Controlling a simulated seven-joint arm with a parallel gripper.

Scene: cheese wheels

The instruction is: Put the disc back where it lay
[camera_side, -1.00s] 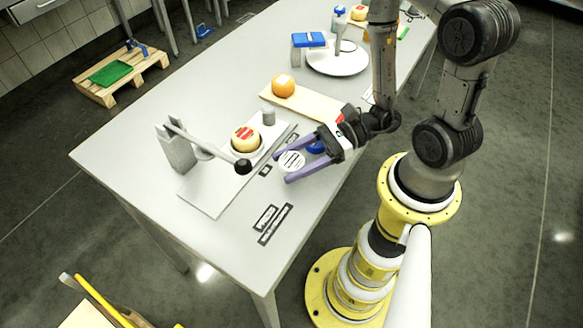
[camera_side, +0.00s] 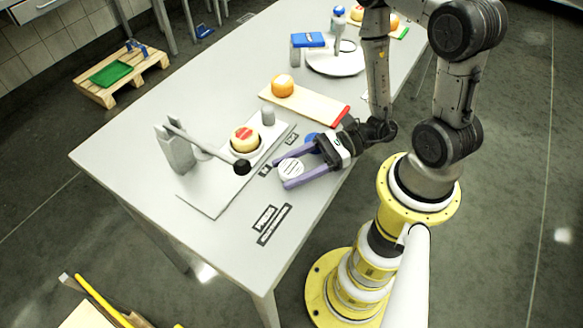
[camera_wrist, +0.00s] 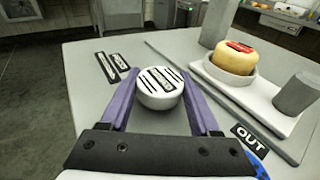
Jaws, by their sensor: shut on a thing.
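The white disc (camera_side: 291,168), with black stripes on its top, is between the purple fingers of my gripper (camera_side: 285,172), over the near side of the table. In the wrist view the disc (camera_wrist: 160,86) sits upright between the two fingertips (camera_wrist: 158,92), which are shut on it. I cannot tell whether its underside touches the table. A blue disc (camera_side: 312,141) lies just behind my gripper, partly hidden. Its blue edge (camera_wrist: 258,167) shows at the lower right of the wrist view, near the OUT label (camera_wrist: 251,138).
A press with a long black-knobbed lever (camera_side: 243,168) stands on a grey plate (camera_side: 208,203). A cheese wheel (camera_side: 245,138) sits in its cup. A cutting board (camera_side: 315,105) holds an orange cheese (camera_side: 283,85). Flat black-framed labels (camera_side: 265,218) lie toward the front; the table around them is clear.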

